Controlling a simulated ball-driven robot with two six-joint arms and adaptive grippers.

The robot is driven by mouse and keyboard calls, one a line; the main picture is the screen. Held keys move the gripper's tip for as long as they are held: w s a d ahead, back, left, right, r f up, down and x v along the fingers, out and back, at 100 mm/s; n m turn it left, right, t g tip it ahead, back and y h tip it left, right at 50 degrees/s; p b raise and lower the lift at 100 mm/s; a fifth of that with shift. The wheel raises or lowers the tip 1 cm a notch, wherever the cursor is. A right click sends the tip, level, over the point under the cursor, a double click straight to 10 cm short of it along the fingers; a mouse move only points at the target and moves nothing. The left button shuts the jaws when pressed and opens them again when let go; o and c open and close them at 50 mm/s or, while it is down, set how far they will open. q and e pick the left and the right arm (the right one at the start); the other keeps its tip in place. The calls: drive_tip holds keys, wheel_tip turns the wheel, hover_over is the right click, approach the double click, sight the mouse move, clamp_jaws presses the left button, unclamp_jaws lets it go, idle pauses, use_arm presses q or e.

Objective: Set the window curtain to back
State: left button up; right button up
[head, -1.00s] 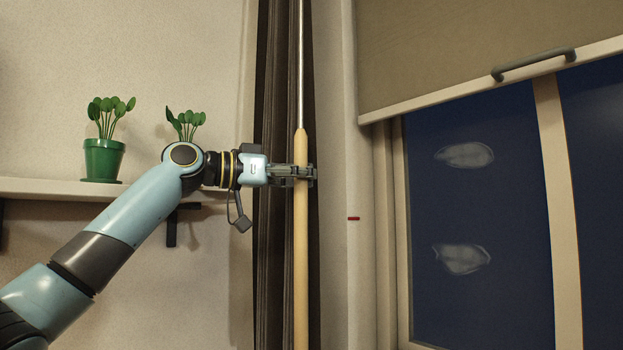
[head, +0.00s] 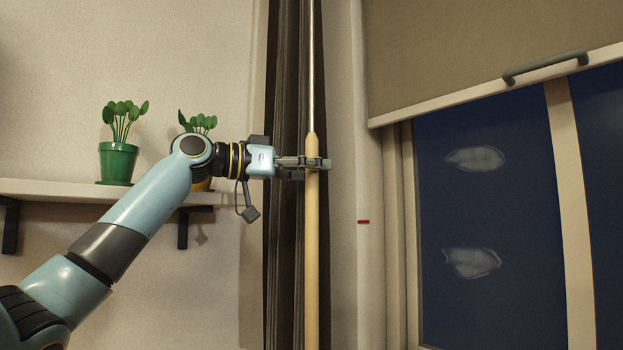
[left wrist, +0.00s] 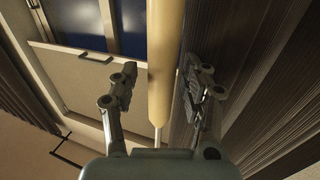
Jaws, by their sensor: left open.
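The window curtain (head: 285,250) is dark brown and hangs gathered in a narrow bundle at the left of the window. A pale wooden wand (head: 313,250) on a thin metal rod hangs in front of it. My left gripper (head: 318,164) is at the wand's upper part, its fingers on either side of it. In the left wrist view the wand (left wrist: 166,60) runs between the spread fingers (left wrist: 158,90), with a gap on the left finger's side. The curtain's dark folds (left wrist: 265,80) lie close to the right finger. My right gripper is not in view.
A partly lowered blind (head: 470,50) with a grey handle (head: 545,66) covers the window's top. A small red mark (head: 363,222) is on the pale strip right of the curtain. A shelf (head: 60,190) with potted plants (head: 118,162) stands behind my left arm.

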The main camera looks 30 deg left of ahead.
sight(313, 136)
use_arm(q)
wheel_tip(313, 136, up, 8)
drive_tip(key=shift+w+f, duration=0.1)
idle(0.4)
